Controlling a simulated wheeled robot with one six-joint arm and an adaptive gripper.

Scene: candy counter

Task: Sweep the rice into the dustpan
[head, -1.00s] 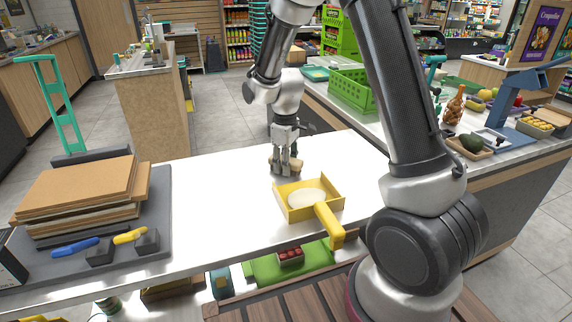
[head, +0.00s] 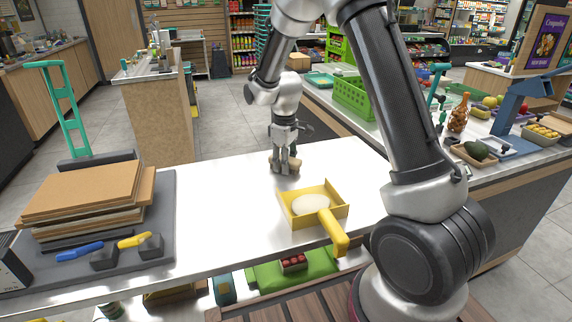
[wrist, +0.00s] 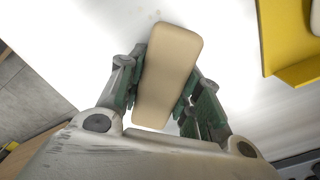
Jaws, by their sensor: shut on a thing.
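The yellow dustpan (head: 333,191) lies on the white counter (head: 225,200), its handle pointing toward the front right. A whitish mound of rice (head: 311,203) lies inside it. My gripper (head: 285,165) is just behind and left of the dustpan, low over the counter. It is shut on a beige brush block (wrist: 167,75), seen lengthwise between the fingers in the wrist view. The block's underside is hidden. A few faint pale specks, perhaps rice grains (wrist: 155,14), lie beyond its far end. The dustpan's edge (wrist: 290,40) shows at the wrist view's right, apart from the block.
A grey mat at the left holds a stack of cardboard sheets (head: 85,190), a blue-handled tool (head: 80,251) and a yellow-handled tool (head: 134,240). A green crate (head: 352,97) stands on the counter behind. The counter between mat and dustpan is clear.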

